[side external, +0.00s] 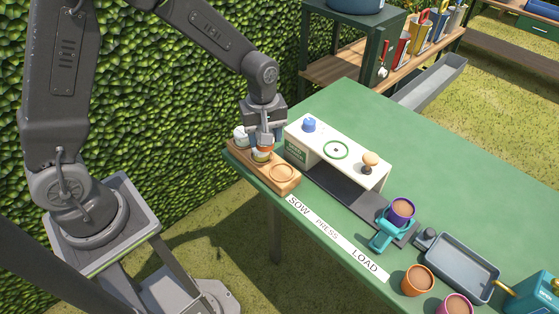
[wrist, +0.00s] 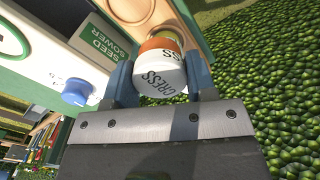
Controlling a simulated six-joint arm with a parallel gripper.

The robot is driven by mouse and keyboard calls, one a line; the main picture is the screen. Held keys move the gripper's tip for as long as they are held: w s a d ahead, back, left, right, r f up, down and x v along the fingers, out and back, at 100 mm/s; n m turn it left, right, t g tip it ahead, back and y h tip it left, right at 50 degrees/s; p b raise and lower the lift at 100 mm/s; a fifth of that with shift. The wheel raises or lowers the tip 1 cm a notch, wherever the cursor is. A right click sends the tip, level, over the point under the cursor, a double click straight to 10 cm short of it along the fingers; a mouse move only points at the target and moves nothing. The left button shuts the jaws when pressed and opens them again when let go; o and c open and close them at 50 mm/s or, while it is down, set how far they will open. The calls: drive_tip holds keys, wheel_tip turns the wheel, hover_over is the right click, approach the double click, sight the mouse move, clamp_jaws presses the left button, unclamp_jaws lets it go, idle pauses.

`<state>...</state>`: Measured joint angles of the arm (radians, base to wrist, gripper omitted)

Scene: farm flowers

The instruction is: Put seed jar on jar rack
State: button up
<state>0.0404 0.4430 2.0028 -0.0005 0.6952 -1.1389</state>
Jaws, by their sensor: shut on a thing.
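The seed jar, a white jar marked CRESS with an orange band, is held between my gripper's fingers; it shows in the wrist view (wrist: 160,78) and partly in the side view (side external: 261,156). My gripper (side external: 264,146) is shut on it; its blue fingers also show in the wrist view (wrist: 158,84). The wooden jar rack (side external: 285,186) lies at the table's left corner, directly below the jar. It has an empty round ring at its right end. I cannot tell whether the jar touches the rack. A white-topped item (side external: 240,131) stands at the rack's far left end.
The white seed sower (side external: 345,160) with blue and tan knobs stands close right of the rack. A teal holder (side external: 386,238) with a purple pot (side external: 401,211), a grey tray (side external: 462,264) and an orange pot (side external: 418,280) lie further right. The green table's back is clear.

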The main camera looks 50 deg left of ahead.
hover_over(282, 173)
wheel_tip(282, 173, down, 3)
drive_tip(key=shift+r, duration=0.1)
drive_tip(key=shift+f, duration=2)
drive_tip(key=shift+f, duration=0.2)
drive_tip(key=o, duration=0.9)
drive_tip(key=shift+r, duration=0.1)
wheel_tip(282, 173, up, 12)
drive_tip(key=shift+r, duration=0.2)
